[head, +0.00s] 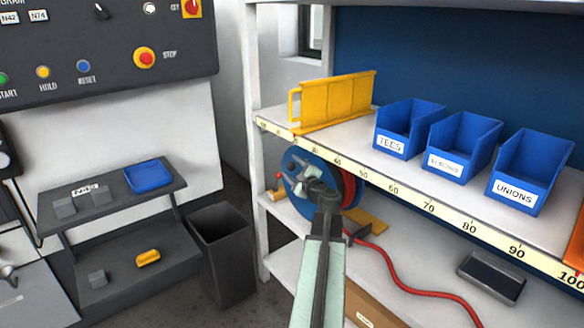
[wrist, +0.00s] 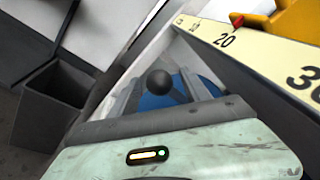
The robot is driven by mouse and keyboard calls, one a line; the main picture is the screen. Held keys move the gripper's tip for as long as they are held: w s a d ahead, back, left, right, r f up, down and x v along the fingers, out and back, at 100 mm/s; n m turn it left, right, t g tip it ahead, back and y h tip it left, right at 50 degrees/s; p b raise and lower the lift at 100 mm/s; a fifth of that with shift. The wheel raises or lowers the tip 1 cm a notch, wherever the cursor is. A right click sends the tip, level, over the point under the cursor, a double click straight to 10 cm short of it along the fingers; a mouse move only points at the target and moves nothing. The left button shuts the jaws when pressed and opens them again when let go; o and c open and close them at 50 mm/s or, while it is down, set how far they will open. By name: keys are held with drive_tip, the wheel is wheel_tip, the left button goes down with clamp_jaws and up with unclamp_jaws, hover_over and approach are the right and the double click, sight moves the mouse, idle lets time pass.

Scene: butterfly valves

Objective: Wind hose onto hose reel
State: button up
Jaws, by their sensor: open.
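The blue hose reel (head: 325,165) stands on the middle shelf below the scale-marked shelf edge, with red hose on its right part. Loose red hose (head: 421,290) trails from it to the right along the shelf. My gripper (head: 297,172) is in front of the reel, hiding its middle. In the wrist view the open fingers (wrist: 160,90) point at the blue reel (wrist: 178,98). A round dark knob (wrist: 159,82) shows between them; I cannot tell whether they touch it.
The upper shelf edge (head: 429,208) runs just above my gripper. It carries a yellow rack (head: 335,100) and blue bins (head: 408,125). A dark open bin (head: 222,250) stands on the floor at left. A dark tray (head: 491,278) lies right of the hose.

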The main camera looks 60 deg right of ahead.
drive_tip(key=shift+w+d, duration=0.15)
drive_tip(key=shift+w, duration=0.2)
clamp_jaws()
idle(1.1)
drive_tip(key=shift+s+d, duration=0.1)
drive_tip(key=shift+d, duration=0.25)
drive_tip(key=shift+a, duration=0.25)
